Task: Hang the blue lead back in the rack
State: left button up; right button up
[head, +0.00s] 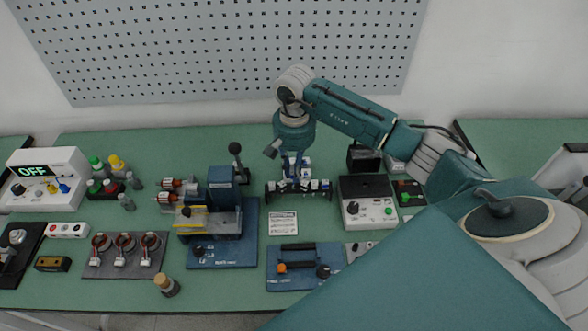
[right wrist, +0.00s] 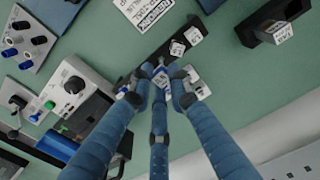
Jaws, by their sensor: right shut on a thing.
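My right gripper (head: 293,181) points down over the dark rack (head: 272,194) at the middle back of the bench. In the right wrist view its fingertips (right wrist: 160,84) are shut on a small blue and white piece, which looks like the blue lead (right wrist: 162,77). The piece is right at the rack (right wrist: 152,58), among the rack's white labelled blocks. The fingers hide much of it, and I cannot tell whether it is seated or just above the rack. My left gripper is not in view.
A grey tester (head: 368,208) with an open dark lid stands right of the rack. A blue press (head: 222,205) stands left. A white label card (head: 283,223) and a blue plate fixture (head: 303,279) lie in front. At far left is a box reading OFF (head: 48,165).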

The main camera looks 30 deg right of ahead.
jog(key=shift+f+b, duration=0.45)
jog(key=shift+b, duration=0.5)
dwell(1.0)
jog(key=shift+f, duration=0.15)
jog(key=shift+f+b, duration=0.95)
jog(key=shift+b, duration=0.1)
